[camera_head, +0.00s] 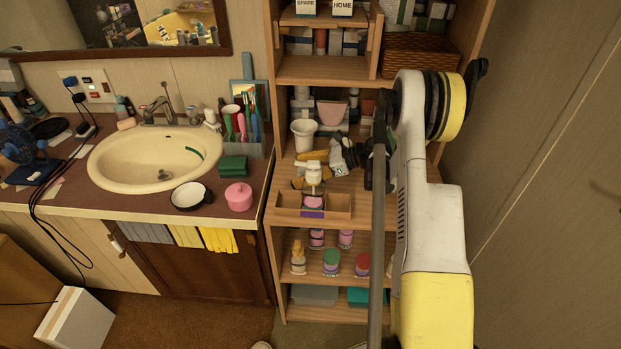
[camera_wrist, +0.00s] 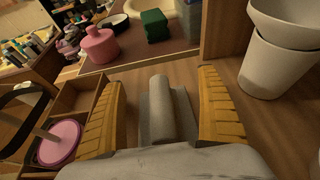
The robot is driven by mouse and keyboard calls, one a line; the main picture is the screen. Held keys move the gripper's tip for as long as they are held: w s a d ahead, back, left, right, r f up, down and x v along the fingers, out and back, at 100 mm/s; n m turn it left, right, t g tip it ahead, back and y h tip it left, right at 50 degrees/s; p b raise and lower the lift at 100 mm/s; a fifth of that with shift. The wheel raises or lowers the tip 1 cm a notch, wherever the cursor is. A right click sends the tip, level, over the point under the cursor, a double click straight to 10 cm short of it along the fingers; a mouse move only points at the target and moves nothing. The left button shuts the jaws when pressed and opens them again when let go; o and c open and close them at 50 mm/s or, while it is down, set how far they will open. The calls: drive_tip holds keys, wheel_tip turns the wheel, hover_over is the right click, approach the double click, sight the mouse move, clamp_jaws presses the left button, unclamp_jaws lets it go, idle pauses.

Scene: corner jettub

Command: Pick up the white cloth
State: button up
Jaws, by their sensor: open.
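The white cloth (camera_wrist: 162,112), greyish in this light, is rolled up with a flat part under it on the wooden shelf in the wrist view. My gripper (camera_wrist: 160,78) is open, with one yellow finger on each side of the cloth. Small gaps show between the roll and the fingers. In the head view my gripper (camera_head: 305,169) reaches into the middle shelf from the right. I cannot make out the cloth there, behind the pump bottle and between the fingers.
White cups (camera_wrist: 275,60) stand right of the fingers. The counter with a sink (camera_head: 110,165) and pink jar (camera_head: 239,196) is left.

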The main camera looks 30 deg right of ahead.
drive_tip(key=c, duration=1.2)
drive_tip(key=shift+r, duration=0.1)
drive_tip(key=shift+c, duration=0.2)
